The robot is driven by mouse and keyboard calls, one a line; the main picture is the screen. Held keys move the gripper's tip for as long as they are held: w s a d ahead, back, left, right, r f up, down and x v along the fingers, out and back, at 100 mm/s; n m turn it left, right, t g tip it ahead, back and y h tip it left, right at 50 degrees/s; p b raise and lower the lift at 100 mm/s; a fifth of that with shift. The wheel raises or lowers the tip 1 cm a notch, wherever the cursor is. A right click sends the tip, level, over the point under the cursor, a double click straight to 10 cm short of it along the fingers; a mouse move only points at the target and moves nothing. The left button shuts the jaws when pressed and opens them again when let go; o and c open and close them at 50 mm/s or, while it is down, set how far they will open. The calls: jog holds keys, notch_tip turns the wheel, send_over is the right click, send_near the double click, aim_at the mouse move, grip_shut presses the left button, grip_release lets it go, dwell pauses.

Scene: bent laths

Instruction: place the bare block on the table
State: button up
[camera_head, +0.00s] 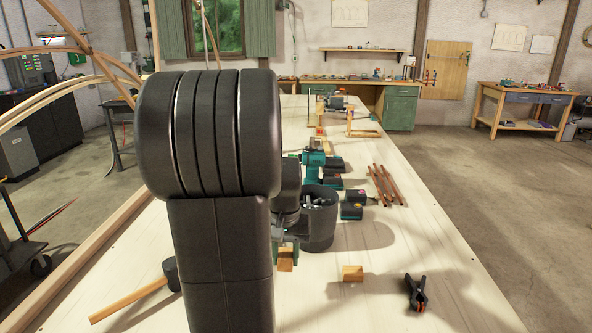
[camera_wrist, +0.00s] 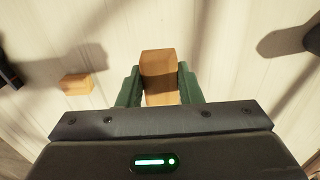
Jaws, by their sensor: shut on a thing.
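The bare block, plain wood with no marking visible, is between the green fingers of my gripper (camera_wrist: 158,92) in the wrist view, where its top (camera_wrist: 159,64) shows. In the head view the block (camera_head: 286,264) hangs below my gripper (camera_head: 286,246), partly behind my arm. My gripper is shut on it. I cannot tell whether its underside touches the table (camera_head: 400,240). A second plain wooden block (camera_head: 352,273) lies on the table to the right; it also shows at the left in the wrist view (camera_wrist: 76,84).
A black clamp (camera_head: 416,292) lies right of the loose block. A dark bin (camera_head: 319,222) with things in it stands just behind my gripper. A mallet (camera_head: 130,303) lies at the left. Thin laths (camera_head: 388,186) lie farther back. Bare tabletop surrounds the loose block.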

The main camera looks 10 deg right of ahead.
aim_at(289, 298)
jog(key=shift+s+d, duration=0.2)
jog(key=shift+s, duration=0.4)
notch_tip(289, 298, down, 10)
jog(key=shift+f, duration=0.1)
jog(key=shift+f+b, duration=0.2)
jog(key=shift+b, duration=0.1)
jog(key=o, duration=1)
jog(key=shift+r, duration=0.1)
jog(key=shift+c, duration=0.2)
jog(key=shift+r, duration=0.1)
notch_tip(289, 298, up, 12)
jog(key=shift+r+p, duration=0.1)
jog(key=shift+p, duration=0.35)
jog(key=shift+w, duration=0.1)
